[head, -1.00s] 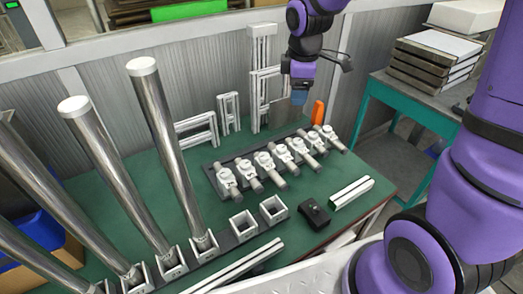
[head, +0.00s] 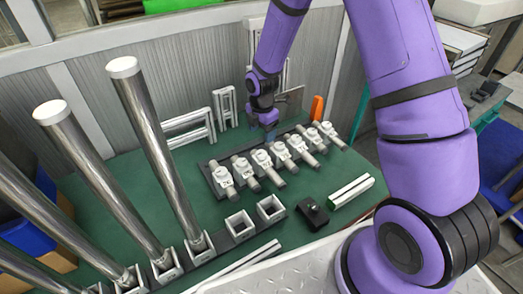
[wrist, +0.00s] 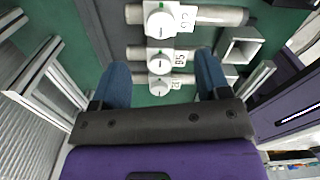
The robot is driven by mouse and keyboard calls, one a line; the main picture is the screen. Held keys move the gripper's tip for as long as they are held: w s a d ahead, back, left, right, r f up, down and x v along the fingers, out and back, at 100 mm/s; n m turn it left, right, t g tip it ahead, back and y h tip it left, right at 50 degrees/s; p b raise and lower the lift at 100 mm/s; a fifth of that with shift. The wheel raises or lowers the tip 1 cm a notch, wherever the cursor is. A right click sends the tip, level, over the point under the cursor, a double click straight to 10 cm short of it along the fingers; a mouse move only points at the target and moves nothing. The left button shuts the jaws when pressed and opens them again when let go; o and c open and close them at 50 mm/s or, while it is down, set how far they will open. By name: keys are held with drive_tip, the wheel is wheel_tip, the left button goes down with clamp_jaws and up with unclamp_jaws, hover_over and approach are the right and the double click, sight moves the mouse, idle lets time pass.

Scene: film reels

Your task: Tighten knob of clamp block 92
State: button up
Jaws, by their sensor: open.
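Clamp block 92 (wrist: 187,20) shows at the top of the wrist view, with a round white knob (wrist: 160,20) beside its label and a grey cylinder to its right. A block marked 85 (wrist: 180,58) and another block (wrist: 160,84) lie below it there. In the head view the row of similar white clamp blocks (head: 282,151) stands on a dark base; its labels are too small to read. My gripper (head: 270,133) is above the back side of this row. Its two blue fingers (wrist: 164,75) are open, with nothing held between them.
Silver tubes (head: 160,160) stand at the left. White frames (head: 190,124) stand behind the row, and an orange object (head: 317,108) at its far right end. Square brackets (head: 240,223) and a black box (head: 313,212) lie in front. Bare green table (head: 300,187) separates them.

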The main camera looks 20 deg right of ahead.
sight(262, 153)
wheel_tip(262, 153, down, 9)
drive_tip(key=shift+f, duration=0.15)
drive_tip(key=shift+c, duration=0.2)
drive_tip(key=c, duration=0.9)
